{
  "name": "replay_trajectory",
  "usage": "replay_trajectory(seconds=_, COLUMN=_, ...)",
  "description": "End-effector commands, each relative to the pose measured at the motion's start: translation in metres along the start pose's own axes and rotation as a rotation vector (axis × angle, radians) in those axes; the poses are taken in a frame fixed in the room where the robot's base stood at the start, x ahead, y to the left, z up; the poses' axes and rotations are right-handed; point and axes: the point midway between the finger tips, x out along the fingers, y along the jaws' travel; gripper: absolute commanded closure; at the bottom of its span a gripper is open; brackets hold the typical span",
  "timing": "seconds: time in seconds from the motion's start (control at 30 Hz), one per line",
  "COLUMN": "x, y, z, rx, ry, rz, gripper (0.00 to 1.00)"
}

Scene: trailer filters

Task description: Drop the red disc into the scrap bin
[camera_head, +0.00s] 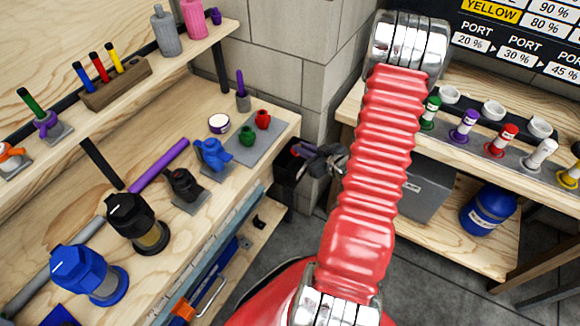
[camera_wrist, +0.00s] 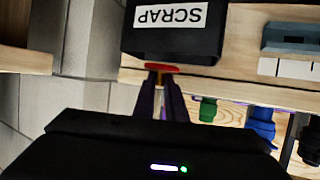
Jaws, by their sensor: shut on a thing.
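In the wrist view the thin red disc (camera_wrist: 157,68) is held edge-on between the dark fingertips of my gripper (camera_wrist: 161,82). The black scrap bin (camera_wrist: 140,48), with a white SCRAP label upside down in this view, lies just beyond the disc. The disc overlaps the bin's rim edge in the picture; I cannot tell whether it is over the opening. In the head view my gripper (camera_head: 308,157) is beside the dark bin (camera_head: 284,176) at the end of the left bench. The arm and gripper hide part of the bin there.
The left bench (camera_head: 285,127) carries a grey plate (camera_head: 258,138) with green and red parts, a blue fitting (camera_head: 212,154) and filter housings. A block wall (camera_head: 290,60) stands behind the bin. The right bench (camera_head: 455,90) holds a row of coloured valves.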

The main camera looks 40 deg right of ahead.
Motion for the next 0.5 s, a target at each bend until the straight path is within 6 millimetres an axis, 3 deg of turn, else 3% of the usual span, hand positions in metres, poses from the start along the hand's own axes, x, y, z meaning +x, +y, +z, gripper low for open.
replay_trajectory(seconds=0.2, x=0.0042, y=0.0001, z=0.0117, rx=0.001, ry=-0.001, rz=0.001, gripper=1.00)
replay_trajectory(seconds=0.5, x=0.0045, y=0.0005, z=0.0126, rx=0.000, ry=-0.001, rz=0.002, gripper=1.00)
